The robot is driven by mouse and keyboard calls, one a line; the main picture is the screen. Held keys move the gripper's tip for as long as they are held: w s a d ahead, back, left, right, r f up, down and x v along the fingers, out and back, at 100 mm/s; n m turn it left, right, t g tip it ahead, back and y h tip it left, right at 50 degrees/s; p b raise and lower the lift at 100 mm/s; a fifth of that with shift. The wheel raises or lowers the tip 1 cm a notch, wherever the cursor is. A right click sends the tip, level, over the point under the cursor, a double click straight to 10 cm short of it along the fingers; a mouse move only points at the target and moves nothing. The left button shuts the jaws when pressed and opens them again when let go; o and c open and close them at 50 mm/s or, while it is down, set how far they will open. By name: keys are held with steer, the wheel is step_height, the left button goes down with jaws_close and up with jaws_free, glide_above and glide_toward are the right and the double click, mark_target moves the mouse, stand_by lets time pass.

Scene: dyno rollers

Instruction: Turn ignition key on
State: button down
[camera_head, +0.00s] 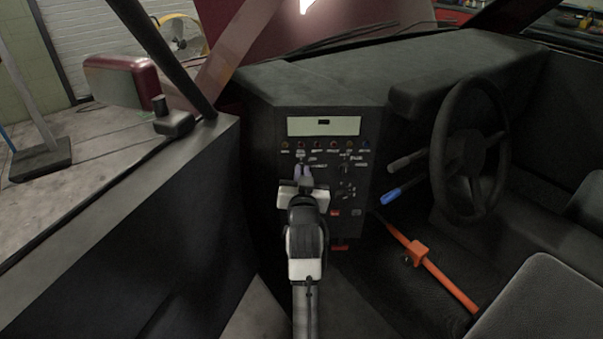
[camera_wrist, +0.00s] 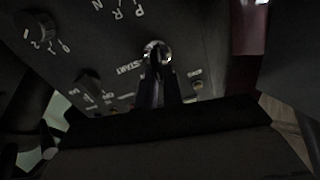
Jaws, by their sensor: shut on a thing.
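The dark control panel (camera_head: 352,190) stands ahead of my gripper in the head view, with a row of small coloured lights under a pale display. In the wrist view the ignition lock's silver ring (camera_wrist: 158,47) is at the upper middle, with a START label to its left. My gripper (camera_wrist: 158,75) is at the lock, its dark fingers shut on the ignition key. The key is mostly hidden between the fingers, so its turn angle cannot be told. In the head view my gripper (camera_head: 302,172) reaches the panel's left part, and the wrist covers what lies below it.
A knob marked with numbers (camera_wrist: 35,27) and another dark knob (camera_wrist: 88,80) are near the lock. The steering wheel (camera_head: 470,145), a blue-tipped lever (camera_head: 391,197) and an orange bar (camera_head: 445,281) are to the right. A door panel (camera_head: 185,240) bounds the left.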

steer(key=shift+d+f+m+p, duration=0.15)
steer(key=shift+m+p, duration=0.3)
steer(key=shift+m, duration=1.3)
steer(key=shift+d+f+m+p, duration=0.1)
steer(key=shift+d+m+p, duration=0.25)
steer(key=shift+m, duration=1.4)
steer(key=shift+a, duration=0.1)
steer(key=c, duration=1.5)
jaws_free()
steer(key=s+b, duration=0.2)
steer(key=s, duration=1.2)
steer(key=shift+b, duration=0.3)
steer(key=shift+w, duration=0.1)
